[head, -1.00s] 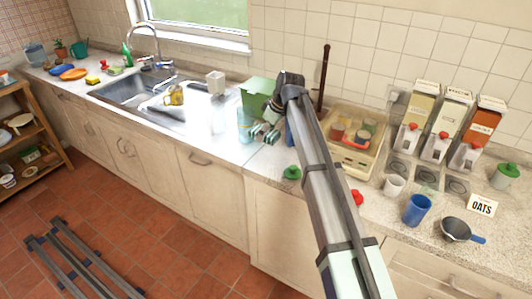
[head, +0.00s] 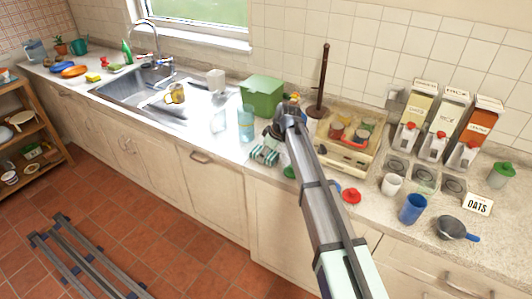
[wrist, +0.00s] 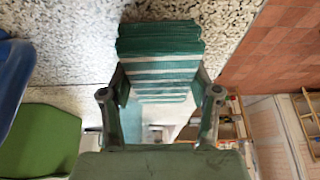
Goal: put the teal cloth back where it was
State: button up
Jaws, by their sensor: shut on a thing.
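The teal cloth (head: 264,155) is a folded, teal-and-white striped bundle at the counter's front edge, right of the sink. In the wrist view the cloth (wrist: 160,62) sits between the two fingers. My gripper (head: 270,137) is shut on it from above; both fingers of my gripper (wrist: 163,98) show at the cloth's sides. I cannot tell whether the cloth touches the counter or hangs just above it.
A clear blue glass (head: 246,122) stands just left of the cloth, and a green box (head: 262,97) behind it. A green lid (head: 289,172) and a red lid (head: 351,195) lie to the right. The sink (head: 130,92) is further left.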

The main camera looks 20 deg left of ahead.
jog(key=shift+f, duration=0.1)
jog(key=o, duration=1.1)
jog(key=b+v, duration=0.2)
jog(key=v, duration=1)
jog(key=shift+b, duration=0.35)
